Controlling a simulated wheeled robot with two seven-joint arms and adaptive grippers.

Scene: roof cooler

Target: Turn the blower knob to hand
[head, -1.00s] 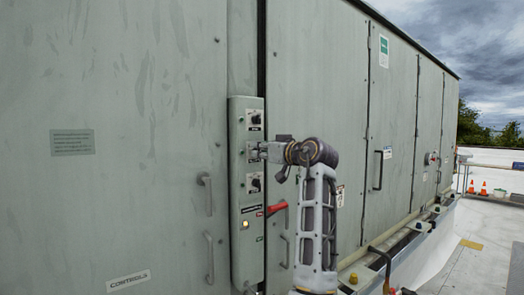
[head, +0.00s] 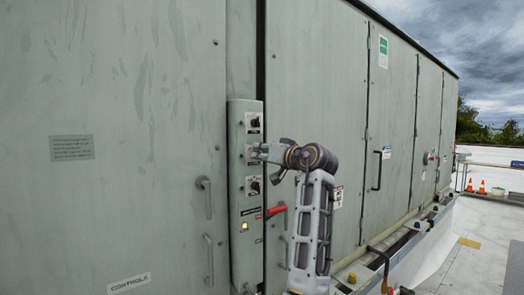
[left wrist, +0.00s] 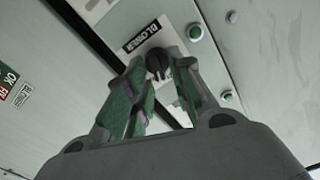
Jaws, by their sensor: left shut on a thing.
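The blower knob (left wrist: 157,63) is a small black knob on a pale plate, beside a black label reading BLOWER (left wrist: 140,36) in the left wrist view. My left gripper (left wrist: 159,69) has its green-padded fingers on both sides of the knob and is shut on it. In the head view my left gripper (head: 255,153) reaches from the right to the middle of the narrow grey control box (head: 237,200) and hides the knob there. I cannot read the knob's pointer setting. My right gripper is not in view.
Other black knobs sit above (head: 254,122) and below (head: 254,186) my gripper. Lower are an amber lit lamp (head: 245,226) and a red lever (head: 276,210) sticking out. Door handles (head: 207,198) flank the box. Open roof (head: 465,262) lies to the right.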

